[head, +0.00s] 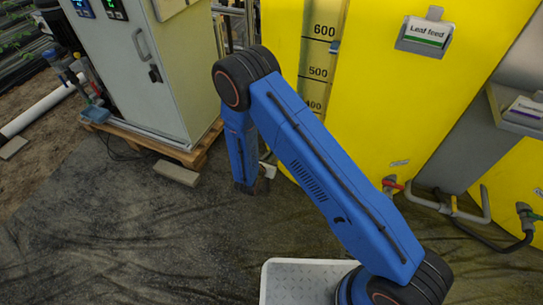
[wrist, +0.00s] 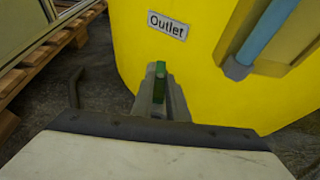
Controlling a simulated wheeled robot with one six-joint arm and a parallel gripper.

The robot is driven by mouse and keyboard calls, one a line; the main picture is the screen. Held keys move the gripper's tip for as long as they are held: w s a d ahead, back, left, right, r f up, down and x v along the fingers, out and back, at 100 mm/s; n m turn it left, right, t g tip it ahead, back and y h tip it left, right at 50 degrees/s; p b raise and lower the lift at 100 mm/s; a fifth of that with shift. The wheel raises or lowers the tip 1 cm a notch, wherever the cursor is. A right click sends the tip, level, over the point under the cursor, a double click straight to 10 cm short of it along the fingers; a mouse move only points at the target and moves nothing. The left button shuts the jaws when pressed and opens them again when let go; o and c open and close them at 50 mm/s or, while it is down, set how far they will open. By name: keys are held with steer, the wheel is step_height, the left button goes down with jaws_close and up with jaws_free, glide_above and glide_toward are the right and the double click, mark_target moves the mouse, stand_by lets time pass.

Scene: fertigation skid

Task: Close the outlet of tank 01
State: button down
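In the wrist view a yellow tank fills the upper right, with a white "Outlet" label (wrist: 167,25). A green valve handle (wrist: 160,75) stands upright below the label. The grey fingers of my gripper (wrist: 161,98) are on either side of it and appear shut on it, with no clear gap showing. The valve body is hidden behind my gripper. In the head view the yellow tank (head: 400,110) carries a "Leaf feed" card (head: 426,32). My blue arm crosses in front of it, and the gripper end is mostly hidden there. No tank number is readable.
A grey cabinet (head: 150,75) stands on a wooden pallet (head: 190,150) at the left. A red-handled valve (head: 392,185) and grey pipework (head: 450,208) are low at the right, by a second yellow tank (head: 515,185). The dark floor (head: 130,235) at the left is mostly clear.

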steer(key=shift+a+m+h, duration=0.15)
steer(key=shift+m+h, duration=0.15)
steer(key=shift+h, duration=0.1)
steer(key=shift+a+m+g+h, duration=0.15)
steer(key=shift+m+g+h, duration=0.25)
steer(key=shift+m+g, duration=0.1)
steer(key=m+h, duration=0.1)
steer(key=m+g+h, duration=0.2)
steer(key=shift+w+a+f, duration=0.1)
steer(key=shift+w+a, duration=0.25)
steer(key=shift+w, duration=0.05)
steer(key=shift+w+a+m+g+h, duration=0.1)
steer(key=shift+w+m+g+h, duration=0.45)
steer(key=shift+m+g, duration=1.75)
steer(key=shift+w+a+m+g+h, duration=0.15)
steer(key=shift+w+m+g+h, duration=0.45)
steer(key=shift+m+g, duration=1.7)
steer(key=shift+w+a+m+g+h, duration=0.1)
steer(key=shift+w+m+g+h, duration=0.45)
steer(key=shift+m+g, duration=1.7)
steer(key=shift+s+g, duration=0.1)
steer(key=shift+g, duration=0.35)
